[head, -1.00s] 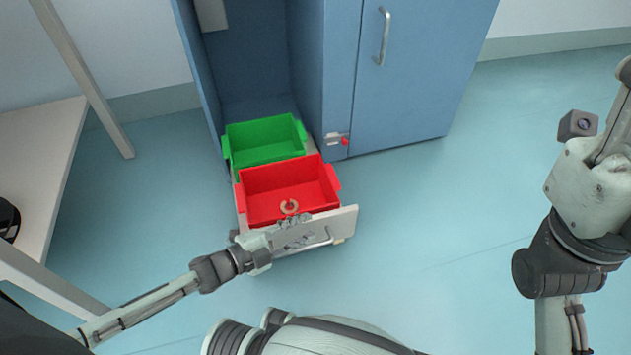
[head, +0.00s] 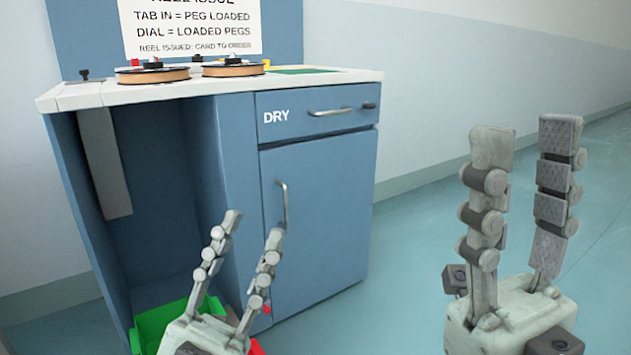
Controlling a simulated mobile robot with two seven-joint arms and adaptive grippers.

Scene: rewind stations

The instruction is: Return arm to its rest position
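My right gripper (head: 528,150) is raised at the right, larger and closer to the camera. Its two fingers stand upright and apart, with only floor and wall behind them. Both arms below the grippers are out of the picture.
The blue cabinet (head: 325,215) has a DRY drawer, a door with a handle and an open bay. Two reels (head: 152,76) (head: 233,70) lie on the white worktop (head: 330,83). Floor at right is clear.

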